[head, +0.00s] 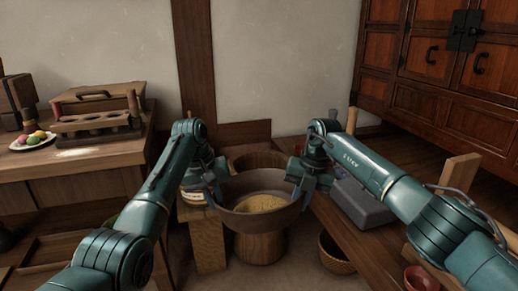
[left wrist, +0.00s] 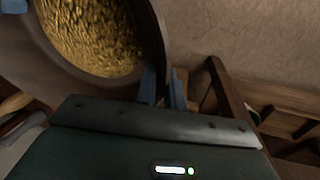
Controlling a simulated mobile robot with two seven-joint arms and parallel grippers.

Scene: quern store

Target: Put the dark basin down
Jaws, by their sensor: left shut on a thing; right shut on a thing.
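The dark basin (head: 285,215) is a wide round bowl with golden grain (head: 260,203) in it. It is level and held between my two grippers in the head view. My left gripper (head: 213,195) is shut on its left rim, and my right gripper (head: 301,193) is shut on its right rim. In the left wrist view the basin's rim (left wrist: 152,35) passes by my left gripper's fingers (left wrist: 163,88). A round wooden block (head: 260,249) stands below the basin. I cannot tell whether the basin touches it.
A wooden tub (head: 262,160) stands behind the basin. A wooden stand (head: 208,245) is close on the left, and a wicker basket (head: 334,256) is on the floor at the right. A table (head: 75,165) with a plate (head: 28,141) stands at the left. A grey case (head: 360,205) lies at the right.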

